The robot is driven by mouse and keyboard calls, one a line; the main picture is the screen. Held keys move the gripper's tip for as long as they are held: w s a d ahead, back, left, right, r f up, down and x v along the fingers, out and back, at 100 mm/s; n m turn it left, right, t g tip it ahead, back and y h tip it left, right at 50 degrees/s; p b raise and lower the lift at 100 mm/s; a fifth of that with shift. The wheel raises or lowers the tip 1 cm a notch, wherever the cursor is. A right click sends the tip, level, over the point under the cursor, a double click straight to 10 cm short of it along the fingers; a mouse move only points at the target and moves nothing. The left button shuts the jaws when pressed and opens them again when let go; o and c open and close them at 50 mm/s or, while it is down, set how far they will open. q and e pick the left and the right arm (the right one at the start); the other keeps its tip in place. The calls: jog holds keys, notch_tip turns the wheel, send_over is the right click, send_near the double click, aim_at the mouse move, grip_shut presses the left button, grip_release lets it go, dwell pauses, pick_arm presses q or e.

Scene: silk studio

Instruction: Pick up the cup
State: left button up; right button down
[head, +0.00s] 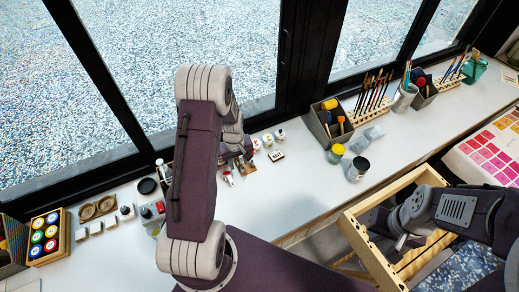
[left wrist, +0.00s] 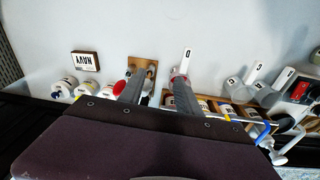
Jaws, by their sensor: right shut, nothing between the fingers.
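A small cup (left wrist: 181,74) with red in it and a white tag lettered D stands at the tip of one finger of my left gripper (left wrist: 158,92). The fingers are apart, and I cannot tell whether one touches the cup. Two translucent cups (left wrist: 234,86) with white tags stand further right in the left wrist view. I cannot tell which cup is meant. In the head view my left gripper (head: 235,160) is over the table, partly hidden by my arm. My right gripper (head: 401,241) is shut and empty over the wooden frame at lower right.
A wooden block (left wrist: 143,64) and white jars (left wrist: 68,85) crowd around the left gripper. A NAVY sign (left wrist: 85,61) stands nearby.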

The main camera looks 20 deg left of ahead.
pick_arm(q)
jog(key=g+p, duration=0.1)
jog(key=n+p, duration=0.1)
send_near(231, 180)
jog(key=s+f, duration=0.1)
jog(key=f, duration=0.2)
jog(key=w+f+p, duration=0.1)
jog(key=f, duration=0.1)
jog(key=shift+w, duration=0.15)
jog(key=shift+w+f, duration=0.15)
jog(key=shift+f, duration=0.05)
jog(key=shift+a+f+p, duration=0.1)
jog(key=shift+f+p, duration=0.1)
jog(key=shift+p, duration=0.2)
jog(key=f+p, duration=0.1)
jog(key=f, duration=0.2)
jog(key=shift+s+a+f+p, duration=0.15)
jog(key=shift+s+f+p, duration=0.1)
jog(key=shift+s+p, duration=0.15)
jog(key=shift+w+f, duration=0.1)
jog(key=shift+f, duration=0.25)
jog(key=shift+w+f, duration=0.25)
jog(key=shift+s+r, duration=0.1)
jog(key=c, duration=0.7)
jog(key=shift+s, duration=0.1)
grip_shut()
pick_arm(e)
notch_tip(231, 180, up, 8)
jog(key=s, duration=0.1)
jog(key=shift+f, duration=0.25)
